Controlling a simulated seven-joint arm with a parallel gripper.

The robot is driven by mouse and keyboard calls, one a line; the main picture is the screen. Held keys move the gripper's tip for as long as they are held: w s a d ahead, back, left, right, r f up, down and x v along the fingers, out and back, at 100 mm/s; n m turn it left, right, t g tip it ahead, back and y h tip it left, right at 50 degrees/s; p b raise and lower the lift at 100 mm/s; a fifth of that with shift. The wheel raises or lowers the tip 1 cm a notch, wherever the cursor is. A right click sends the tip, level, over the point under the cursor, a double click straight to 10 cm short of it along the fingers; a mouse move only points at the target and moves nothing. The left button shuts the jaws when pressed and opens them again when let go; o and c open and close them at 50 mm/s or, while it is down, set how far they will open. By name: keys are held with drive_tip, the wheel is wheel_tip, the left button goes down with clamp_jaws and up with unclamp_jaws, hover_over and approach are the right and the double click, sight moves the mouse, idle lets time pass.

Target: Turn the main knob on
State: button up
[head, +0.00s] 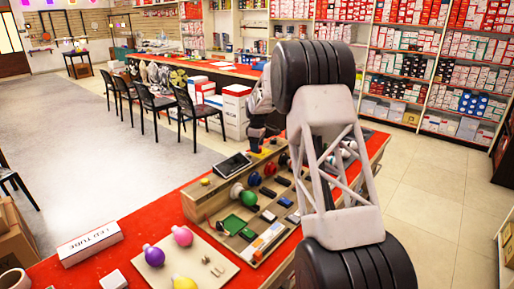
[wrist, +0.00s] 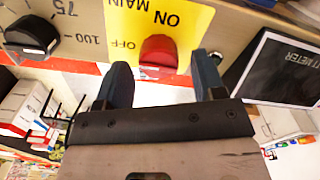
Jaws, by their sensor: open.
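The main knob (wrist: 158,52) is red and sits on a yellow label (wrist: 180,22) in the wrist view. The label reads MAIN, ON and OFF, upside down in this picture. My gripper (wrist: 162,68) is open, with one blue finger on either side of the knob's position and clear gaps between. Whether the fingertips reach to the knob's depth is hard to tell.
A black dial (wrist: 32,36) with numbers is at the left of the wrist view, and a dark meter screen (wrist: 280,70) is at the right. In the head view, a board with coloured bulbs and switches lies on the red table (head: 143,217). A LED tube box (head: 90,242) lies nearby.

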drive_tip(key=shift+f, duration=0.4)
drive_tip(key=c, duration=0.9)
